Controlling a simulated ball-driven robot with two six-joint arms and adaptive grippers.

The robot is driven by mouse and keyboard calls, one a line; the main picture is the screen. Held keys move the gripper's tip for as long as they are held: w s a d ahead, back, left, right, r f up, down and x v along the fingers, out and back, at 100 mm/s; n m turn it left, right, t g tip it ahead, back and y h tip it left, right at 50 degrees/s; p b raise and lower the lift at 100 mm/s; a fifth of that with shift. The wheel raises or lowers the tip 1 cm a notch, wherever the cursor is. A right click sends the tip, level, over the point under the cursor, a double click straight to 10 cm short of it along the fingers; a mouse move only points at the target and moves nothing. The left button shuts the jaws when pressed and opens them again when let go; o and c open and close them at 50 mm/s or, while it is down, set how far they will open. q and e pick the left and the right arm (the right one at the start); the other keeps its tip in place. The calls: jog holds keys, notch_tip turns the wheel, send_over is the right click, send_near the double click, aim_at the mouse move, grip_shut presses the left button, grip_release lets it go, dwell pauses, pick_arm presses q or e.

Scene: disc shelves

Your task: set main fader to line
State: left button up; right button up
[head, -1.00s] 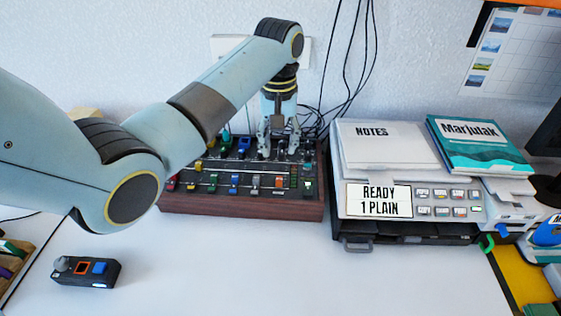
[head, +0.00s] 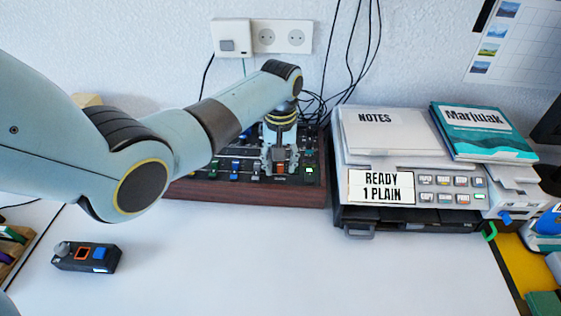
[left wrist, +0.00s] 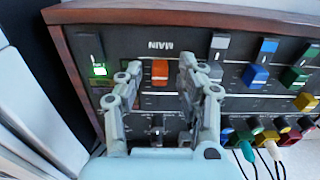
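The mixer (head: 250,193) is a dark panel with wooden sides at the back of the desk. It shows upside down in the left wrist view, with the word MAIN near its front edge. The main fader (left wrist: 160,72) has an orange cap, close to that label. My left gripper (head: 280,162) points down over the mixer. Its fingers (left wrist: 159,76) are apart, one on each side of the orange cap, with visible gaps. Pale scale marks lie near the slot, partly hidden by the fingers; I cannot tell which is the line. My right gripper is not in view.
Grey, blue and green faders (left wrist: 257,75) stand beside the main one. A lit green button (left wrist: 99,70) is on its other side. A printer (head: 420,190) stands right of the mixer. A small black device (head: 87,257) lies front left. The front desk is clear.

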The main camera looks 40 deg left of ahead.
pick_arm(q)
jog(key=c, duration=0.7)
grip_shut()
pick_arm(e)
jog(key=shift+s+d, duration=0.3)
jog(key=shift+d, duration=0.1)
pick_arm(q)
jog(key=w+a+b, duration=0.2)
jog(key=w, duration=0.1)
jog(key=shift+w+f, duration=0.1)
jog(key=shift+w+a, duration=0.1)
jog(key=shift+w, duration=0.05)
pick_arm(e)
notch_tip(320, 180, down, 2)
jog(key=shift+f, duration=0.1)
pick_arm(q)
jog(key=o, duration=0.8)
grip_release()
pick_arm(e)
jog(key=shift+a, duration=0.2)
